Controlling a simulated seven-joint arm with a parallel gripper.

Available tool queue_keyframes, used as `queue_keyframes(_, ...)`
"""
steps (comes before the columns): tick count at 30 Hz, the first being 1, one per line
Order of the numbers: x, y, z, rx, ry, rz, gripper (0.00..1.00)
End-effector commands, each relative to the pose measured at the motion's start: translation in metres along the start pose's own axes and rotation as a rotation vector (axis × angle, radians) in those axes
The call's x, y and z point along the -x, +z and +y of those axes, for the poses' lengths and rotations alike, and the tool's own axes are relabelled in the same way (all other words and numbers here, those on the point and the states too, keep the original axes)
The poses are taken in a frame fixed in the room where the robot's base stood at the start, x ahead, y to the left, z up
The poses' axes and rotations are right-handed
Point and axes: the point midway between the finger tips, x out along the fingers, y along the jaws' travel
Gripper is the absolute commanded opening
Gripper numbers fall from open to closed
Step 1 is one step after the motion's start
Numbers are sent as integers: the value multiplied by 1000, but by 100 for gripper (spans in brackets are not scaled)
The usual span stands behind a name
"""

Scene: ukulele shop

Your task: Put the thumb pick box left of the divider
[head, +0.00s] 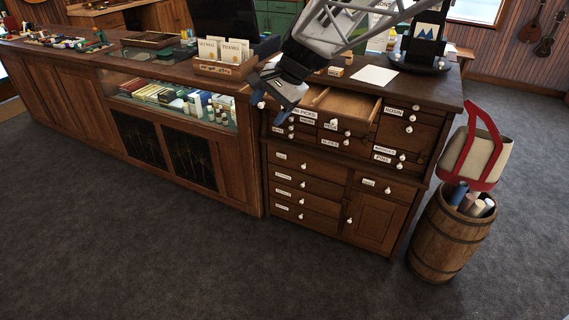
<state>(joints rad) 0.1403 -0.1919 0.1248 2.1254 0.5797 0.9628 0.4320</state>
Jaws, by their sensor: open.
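A drawer (352,104) stands pulled out at the top of the dark wooden cabinet. A thin light-wood divider (320,96) runs front to back inside it, nearer the left side. My gripper (276,100) has blue fingers and hangs at the drawer's left end, partly hiding that side. It is open, and I see nothing held in it. A small white-and-orange box (336,71) lies on the counter behind the drawer; it may be the thumb pick box, but its label is too small to read. The drawer's left compartment is partly hidden by my arm.
A white sheet (374,75) lies on the counter right of the small box. A dark round tray (418,65) with a display stands farther right. A card holder (222,67) stands on the left. A barrel (450,235) stands on the floor at right.

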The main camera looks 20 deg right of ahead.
Motion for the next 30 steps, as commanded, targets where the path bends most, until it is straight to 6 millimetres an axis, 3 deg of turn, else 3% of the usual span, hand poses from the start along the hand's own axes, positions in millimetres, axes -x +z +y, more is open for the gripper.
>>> queue_keyframes(6,11,48,43,190,82,44,69)
queue_keyframes(15,20,103,106,450,201,98,69)
queue_keyframes(24,24,147,173,706,325,146,69)
queue_keyframes(30,24,165,208,837,392,167,69)
